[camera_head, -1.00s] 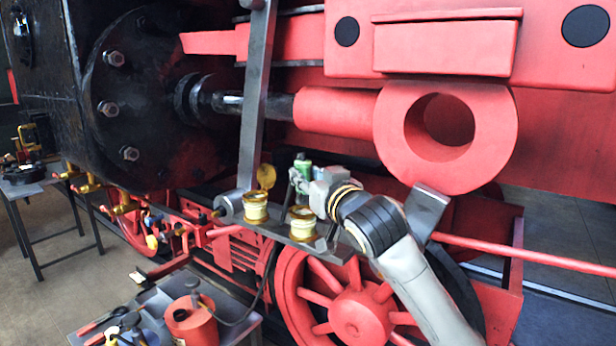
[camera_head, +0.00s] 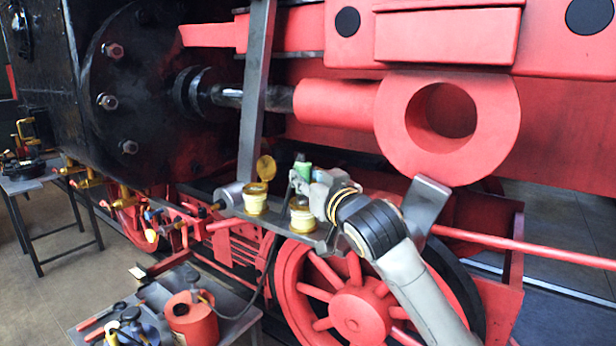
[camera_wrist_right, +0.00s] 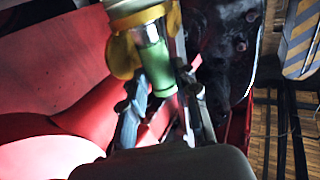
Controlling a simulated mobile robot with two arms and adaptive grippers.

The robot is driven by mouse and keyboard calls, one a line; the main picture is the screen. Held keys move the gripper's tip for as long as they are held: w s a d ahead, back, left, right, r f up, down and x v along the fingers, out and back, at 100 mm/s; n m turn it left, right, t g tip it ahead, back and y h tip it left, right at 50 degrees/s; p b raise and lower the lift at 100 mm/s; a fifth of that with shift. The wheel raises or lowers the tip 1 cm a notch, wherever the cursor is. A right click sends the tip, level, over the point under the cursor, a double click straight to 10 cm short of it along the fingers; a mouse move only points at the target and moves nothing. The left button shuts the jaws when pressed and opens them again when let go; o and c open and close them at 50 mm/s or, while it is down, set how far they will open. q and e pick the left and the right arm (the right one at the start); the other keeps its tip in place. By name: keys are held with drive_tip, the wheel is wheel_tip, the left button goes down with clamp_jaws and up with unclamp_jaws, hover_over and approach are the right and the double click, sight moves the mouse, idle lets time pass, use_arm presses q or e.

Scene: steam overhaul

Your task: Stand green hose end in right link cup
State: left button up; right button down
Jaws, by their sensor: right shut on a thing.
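The right link cup (camera_head: 302,217), pale with brass rims, stands on the grey link bar below my right gripper (camera_head: 300,182). The gripper is shut on the green hose end (camera_head: 303,169), just above this cup. In the right wrist view the green hose end (camera_wrist_right: 157,68) sits between the two fingers (camera_wrist_right: 165,108). Its pale far part overlaps the cup (camera_wrist_right: 130,12) and its yellow rim. I cannot tell whether it is inside the cup. The left link cup (camera_head: 256,203) stands beside it with its brass lid (camera_head: 266,168) raised. My left gripper is not in view.
The grey link bar (camera_head: 283,228) carries both cups. A steel lever (camera_head: 252,100) rises by the left cup. Red wheel (camera_head: 350,308) and red rod end (camera_head: 390,120) lie close around my right arm. A tray with a red can (camera_head: 192,322) stands below left.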

drive_tip(key=shift+f+b, duration=0.35)
drive_tip(key=shift+f, duration=0.35)
drive_tip(key=shift+f, duration=0.35)
drive_tip(key=shift+f+b, duration=0.4)
drive_tip(key=shift+f, duration=0.05)
drive_tip(key=shift+f, duration=0.1)
